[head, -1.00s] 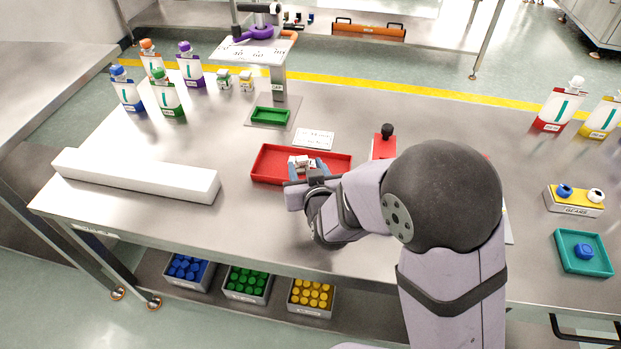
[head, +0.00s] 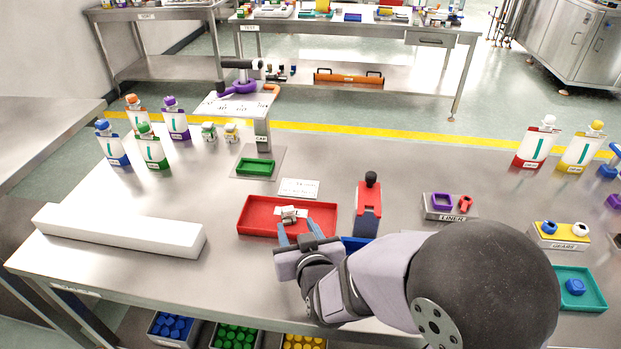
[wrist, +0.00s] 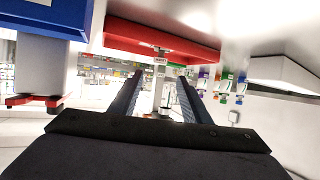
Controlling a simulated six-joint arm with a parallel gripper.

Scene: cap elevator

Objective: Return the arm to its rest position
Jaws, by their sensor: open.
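My gripper (head: 296,235) is open and empty at the front edge of the red tray (head: 262,203). In the wrist view its two dark fingers (wrist: 160,88) are spread apart with nothing between them. A small whitish part (head: 290,213) lies in the tray just beyond the fingertips. The tray also shows at the top of the wrist view (wrist: 130,38), which looks upside down. My arm reaches in from the lower right and hides part of the table front.
A red block with a black knob (head: 368,208) stands right of the tray, with a blue tray (head: 352,243) partly hidden below it. A long white block (head: 120,231) lies left. The dispenser stand (head: 262,130) and green tray (head: 255,167) are behind.

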